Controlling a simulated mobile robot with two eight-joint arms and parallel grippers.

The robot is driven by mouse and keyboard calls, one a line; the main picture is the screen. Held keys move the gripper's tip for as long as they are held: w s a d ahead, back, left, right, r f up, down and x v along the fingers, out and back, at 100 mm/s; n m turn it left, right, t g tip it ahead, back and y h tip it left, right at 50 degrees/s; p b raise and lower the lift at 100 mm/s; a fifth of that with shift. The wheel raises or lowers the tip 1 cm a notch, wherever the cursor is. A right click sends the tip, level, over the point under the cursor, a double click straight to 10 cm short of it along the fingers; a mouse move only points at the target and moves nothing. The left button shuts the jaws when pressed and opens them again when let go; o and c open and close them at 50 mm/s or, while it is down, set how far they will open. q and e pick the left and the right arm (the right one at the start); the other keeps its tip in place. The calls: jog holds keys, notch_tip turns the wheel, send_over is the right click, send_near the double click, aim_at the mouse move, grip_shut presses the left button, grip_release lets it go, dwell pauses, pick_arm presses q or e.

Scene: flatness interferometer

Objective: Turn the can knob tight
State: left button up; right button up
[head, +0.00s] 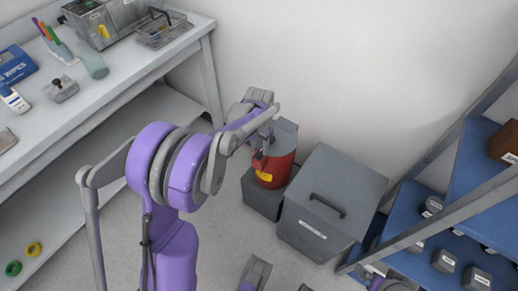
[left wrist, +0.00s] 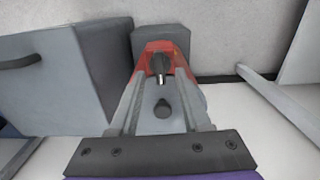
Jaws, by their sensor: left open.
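The red can (head: 274,172) with a yellow label stands on a dark grey block (head: 262,199) by the wall. My left gripper (head: 264,150) is over the can, pointing down, and covers part of its top. In the left wrist view, the red can (left wrist: 146,64) shows around and between the open fingers (left wrist: 160,75). A small dark knob (left wrist: 162,108) shows on a grey surface between the fingers, nearer the palm. A shiny metal piece (left wrist: 157,63) shows near the fingertips. I cannot tell whether either finger touches anything. My right gripper cannot be made out.
A grey lidded bin (head: 330,203) with a black handle stands close to the right of the can. A bench (head: 130,72) with boxes and tools is at the left. A blue-shelved rack (head: 440,200) with dark items is at the right. The wall is close behind the can.

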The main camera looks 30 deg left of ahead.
aim_at(259, 153)
pick_arm(q)
notch_tip(259, 153, up, 8)
jog(key=p, duration=0.1)
jog(key=shift+r, duration=0.2)
pick_arm(e)
notch_tip(259, 153, up, 2)
jog(key=shift+r, duration=0.1)
pick_arm(q)
jog(key=s+d+r+t, duration=0.15)
jog(key=s+d, duration=0.25)
jog(key=s, duration=0.4)
jog(key=s+d+f+t, duration=0.1)
jog(key=s+d+t, duration=0.15)
jog(key=s, duration=0.55)
jog(key=s+d+r+t, duration=0.1)
jog(key=s+d, duration=0.3)
jog(key=s, duration=0.3)
notch_tip(259, 153, up, 16)
jog(key=w+p, duration=0.2)
jog(key=p, duration=1.2)
jog(key=shift+f+n, duration=0.25)
jog(key=shift+n, duration=0.05)
pick_arm(e)
notch_tip(259, 153, up, 15)
jog(key=w, duration=0.2)
jog(key=shift+w+t, duration=0.15)
jog(key=shift+t, duration=0.25)
jog(key=shift+r, duration=0.1)
